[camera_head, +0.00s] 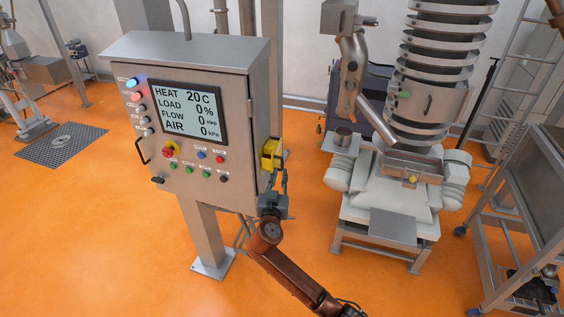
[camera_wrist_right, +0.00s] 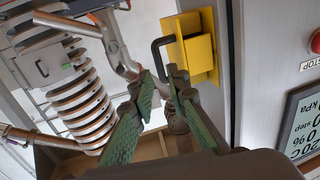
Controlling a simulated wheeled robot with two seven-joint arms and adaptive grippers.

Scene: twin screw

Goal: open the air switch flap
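The air switch is a yellow box (camera_head: 271,153) on the right side wall of the grey control cabinet (camera_head: 190,110). In the right wrist view the yellow flap (camera_wrist_right: 202,57) shows with a black bent handle (camera_wrist_right: 158,46) at its edge. My right gripper (camera_head: 281,173) is just below and beside the yellow box in the head view. In the wrist view its green-padded fingers (camera_wrist_right: 161,82) are apart with a narrow gap, and the lower end of the black handle shows between or just behind the tips. I cannot tell if they touch. My left gripper is not in view.
The cabinet front has a display (camera_head: 187,110), several buttons and a red stop knob (camera_head: 169,149). A machine with a spiral tower (camera_head: 428,95) stands to the right, and a metal frame (camera_head: 520,230) stands at the far right. Orange floor (camera_head: 110,240) is clear in front.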

